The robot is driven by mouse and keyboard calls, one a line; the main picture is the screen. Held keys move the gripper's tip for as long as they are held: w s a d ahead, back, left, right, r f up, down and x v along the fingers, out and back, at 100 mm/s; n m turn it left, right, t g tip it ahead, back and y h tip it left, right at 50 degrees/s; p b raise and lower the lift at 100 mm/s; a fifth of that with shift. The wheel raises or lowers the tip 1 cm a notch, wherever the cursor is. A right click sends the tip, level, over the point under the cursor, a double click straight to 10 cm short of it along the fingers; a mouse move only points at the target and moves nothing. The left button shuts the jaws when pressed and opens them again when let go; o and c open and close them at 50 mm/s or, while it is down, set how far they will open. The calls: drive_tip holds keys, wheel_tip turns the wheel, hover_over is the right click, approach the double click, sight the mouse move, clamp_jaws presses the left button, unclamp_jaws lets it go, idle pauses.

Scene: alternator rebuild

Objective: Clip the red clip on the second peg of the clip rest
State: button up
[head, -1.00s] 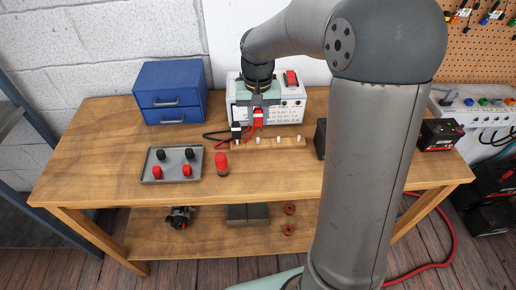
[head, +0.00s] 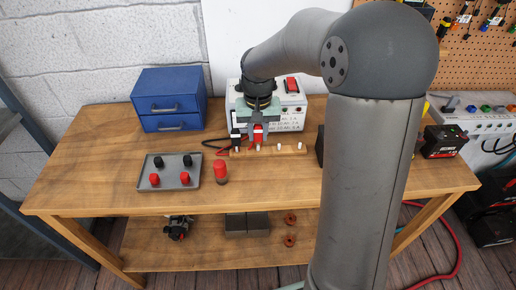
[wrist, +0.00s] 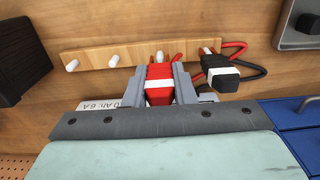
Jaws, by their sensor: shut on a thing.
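The red clip (head: 258,130) is held in my gripper (head: 257,127), in front of the white charger. In the wrist view the red clip (wrist: 159,73), with a white band, sits between the two grey fingers of my gripper (wrist: 159,85). The clip rest (head: 270,151) is a wooden strip with a row of white pegs; it also shows in the wrist view (wrist: 135,54). The red clip's tip is at the second peg (wrist: 160,54) counted from the black clip's end. I cannot tell whether it grips the peg. The black clip (wrist: 221,75) is at the end peg.
The white charger (head: 290,112) stands behind the rest. A blue drawer box (head: 170,100) is at the back left. A grey tray (head: 171,184) with red and black caps and a red-topped cylinder (head: 221,170) lie in front. A black block (head: 320,146) stands at the right.

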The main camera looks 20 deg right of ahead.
drive_tip(key=shift+f, duration=0.45)
drive_tip(key=o, duration=0.8)
wheel_tip(320, 180, up, 9)
drive_tip(key=p, duration=0.6)
drive_tip(key=shift+f, duration=0.2)
